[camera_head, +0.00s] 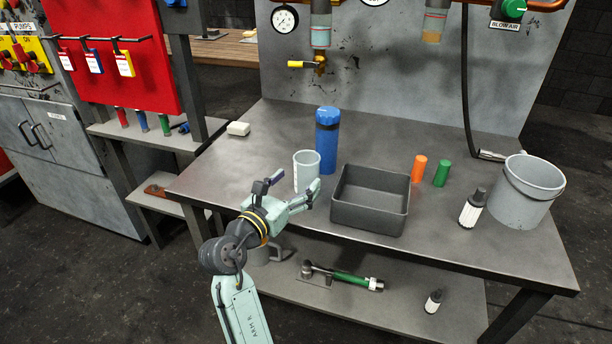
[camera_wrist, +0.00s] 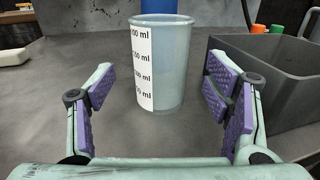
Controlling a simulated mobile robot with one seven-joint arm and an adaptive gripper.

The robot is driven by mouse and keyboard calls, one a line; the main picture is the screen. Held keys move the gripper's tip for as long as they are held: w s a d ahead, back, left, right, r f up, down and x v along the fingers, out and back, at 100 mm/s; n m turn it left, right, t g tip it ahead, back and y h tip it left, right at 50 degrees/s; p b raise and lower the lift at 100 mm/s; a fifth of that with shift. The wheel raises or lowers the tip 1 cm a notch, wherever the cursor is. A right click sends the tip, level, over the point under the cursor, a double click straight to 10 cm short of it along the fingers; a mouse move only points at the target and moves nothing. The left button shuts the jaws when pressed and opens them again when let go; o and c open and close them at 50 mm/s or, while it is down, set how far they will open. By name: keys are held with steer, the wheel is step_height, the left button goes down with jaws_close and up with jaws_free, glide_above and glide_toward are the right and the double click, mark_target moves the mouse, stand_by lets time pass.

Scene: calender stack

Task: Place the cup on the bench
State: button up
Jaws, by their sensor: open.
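The cup (camera_head: 307,170) is a pale translucent beaker standing upright on the grey metal bench (camera_head: 254,135), near its front left. In the wrist view the cup (camera_wrist: 163,60) shows a white strip with ml marks and stands between and beyond the fingertips. My gripper (camera_head: 294,188) is open at the bench's front edge, its fingers pointing at the cup. In the wrist view my gripper (camera_wrist: 162,92) has purple finger pads spread apart on either side of the cup, with gaps to both. Nothing is held.
A blue bottle (camera_head: 327,142) stands just behind the cup. A dark grey open bin (camera_head: 371,218) sits close to its right. Orange (camera_head: 418,168) and green cylinders (camera_head: 441,173), a white-and-black bottle (camera_head: 471,210) and a grey bucket (camera_head: 525,192) stand farther right. The bench left of the cup is mostly clear.

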mark_target(300, 178)
steer(key=p+x, duration=0.1)
steer(key=x, duration=0.4)
steer(key=shift+s, duration=0.1)
steer(key=shift+c, duration=0.4)
steer(key=shift+r, duration=0.1)
steer(key=c, duration=1.3)
